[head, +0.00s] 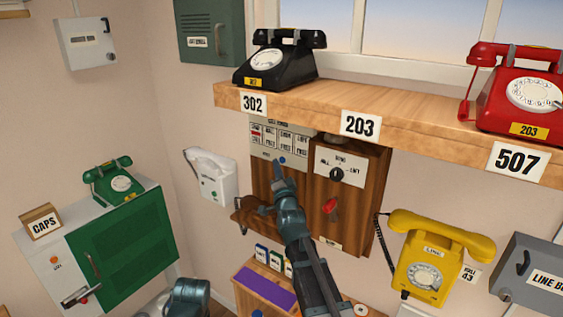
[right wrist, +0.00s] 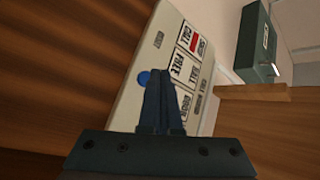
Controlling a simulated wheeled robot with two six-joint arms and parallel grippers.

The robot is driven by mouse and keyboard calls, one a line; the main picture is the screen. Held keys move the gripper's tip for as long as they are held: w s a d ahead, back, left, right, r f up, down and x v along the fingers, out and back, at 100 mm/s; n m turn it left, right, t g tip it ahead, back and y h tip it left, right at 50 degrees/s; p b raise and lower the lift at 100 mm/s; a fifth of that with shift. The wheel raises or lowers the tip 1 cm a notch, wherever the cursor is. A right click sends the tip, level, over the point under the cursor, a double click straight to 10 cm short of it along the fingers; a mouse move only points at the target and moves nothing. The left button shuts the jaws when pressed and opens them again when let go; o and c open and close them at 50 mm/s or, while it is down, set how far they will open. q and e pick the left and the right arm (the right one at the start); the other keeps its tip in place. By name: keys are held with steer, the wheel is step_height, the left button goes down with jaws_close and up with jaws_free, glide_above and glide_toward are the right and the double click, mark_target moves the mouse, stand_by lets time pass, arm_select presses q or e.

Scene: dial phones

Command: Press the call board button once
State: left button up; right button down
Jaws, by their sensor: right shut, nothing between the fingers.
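The call board (head: 292,139) is a pale panel with several labelled windows on a dark wooden backing under the shelf. One window at its left shows red. Its blue button (head: 282,160) sits low on the panel. The right wrist view shows the panel (right wrist: 126,106) tilted, with the blue button (right wrist: 144,78) beside the fingers. My right gripper (head: 278,170) is shut and empty, its tips just below the button in the head view. In the wrist view the tips (right wrist: 160,76) partly overlap the button's edge; I cannot tell whether they touch it.
A wooden box (head: 345,200) with a dial and red lever stands right of the board. The shelf (head: 405,119) above holds black (head: 280,62) and red (head: 520,95) phones. A white wall phone (head: 210,177) hangs left, a yellow one (head: 432,262) right.

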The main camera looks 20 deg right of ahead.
steer(key=shift+w+d, duration=0.1)
steer(key=shift+w+d, duration=0.2)
steer(key=shift+d, duration=0.05)
steer(key=shift+w+d, duration=0.2)
steer(key=shift+d, duration=0.15)
stand_by(0.9)
steer(key=shift+a, duration=0.1)
steer(key=shift+s+a, duration=0.5)
steer(key=shift+a, duration=0.1)
steer(key=s+a, duration=0.1)
steer(key=a, duration=0.1)
steer(key=s+a, duration=0.2)
stand_by(0.6)
stand_by(0.6)
